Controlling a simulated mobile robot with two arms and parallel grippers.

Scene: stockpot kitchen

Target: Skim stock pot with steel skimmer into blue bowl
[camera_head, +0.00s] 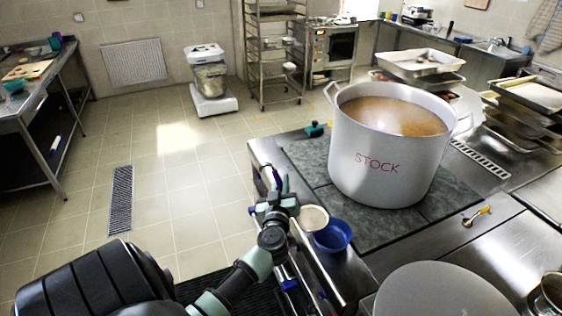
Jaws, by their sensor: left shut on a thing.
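The large grey pot marked STOCK (380,165) stands upright on a dark slab on the counter, filled with brown liquid (392,112). The blue bowl (333,238) sits near the counter's left edge, in front of the pot. My left gripper (272,190) is at the counter's left edge, left of the bowl and apart from the pot. It is shut on a thin thing that looks like the skimmer's handle, mostly hidden by the gripper. A pale round disc (313,217), seemingly the skimmer's head, shows just behind the bowl. My right gripper is not in view.
A grey round thing (440,293) fills the near counter. Stacked trays (420,64) stand behind the pot.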

